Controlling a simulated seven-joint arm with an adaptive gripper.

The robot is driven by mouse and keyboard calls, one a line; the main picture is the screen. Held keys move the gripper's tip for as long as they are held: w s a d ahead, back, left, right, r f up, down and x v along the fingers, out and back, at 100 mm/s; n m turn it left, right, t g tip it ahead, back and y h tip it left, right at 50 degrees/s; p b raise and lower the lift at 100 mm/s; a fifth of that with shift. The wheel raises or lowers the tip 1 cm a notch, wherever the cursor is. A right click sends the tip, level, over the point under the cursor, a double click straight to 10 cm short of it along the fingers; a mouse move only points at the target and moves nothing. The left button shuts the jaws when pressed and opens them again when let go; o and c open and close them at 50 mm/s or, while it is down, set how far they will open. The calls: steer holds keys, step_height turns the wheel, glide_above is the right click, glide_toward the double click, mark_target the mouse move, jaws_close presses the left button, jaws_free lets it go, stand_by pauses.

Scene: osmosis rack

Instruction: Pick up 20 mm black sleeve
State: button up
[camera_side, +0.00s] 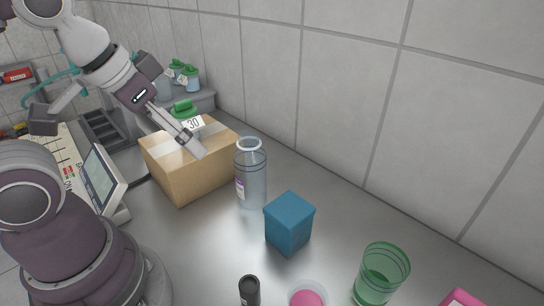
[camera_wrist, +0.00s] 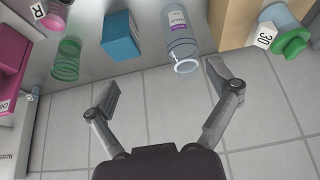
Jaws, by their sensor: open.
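A small upright black cylinder (camera_side: 249,291), which looks like the black sleeve, stands at the bottom edge of the side view; its size cannot be read and its lower part is cut off. I cannot clearly make it out in the wrist view. My gripper (camera_wrist: 165,88) is open with its fingers wide apart and nothing between them. In the side view, my gripper (camera_side: 118,130) hangs at the upper left, above and beside the cardboard box, well away from the black cylinder.
A clear bottle (camera_side: 250,175), blue box (camera_side: 289,222), green cup (camera_side: 381,273) and pink-filled dish (camera_side: 307,297) stand on the grey bench. A tiled wall (camera_side: 330,90) runs behind.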

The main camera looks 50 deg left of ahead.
steer(key=c, duration=0.3)
steer(key=shift+c, duration=0.2)
steer(key=m+g, duration=0.6)
steer(key=m, duration=0.9)
glide_above(249, 284)
steer(key=f, duration=1)
steer(key=shift+s+d+f, duration=0.15)
steer(key=shift+s, duration=0.2)
steer(key=f, duration=1)
steer(key=shift+w, duration=0.35)
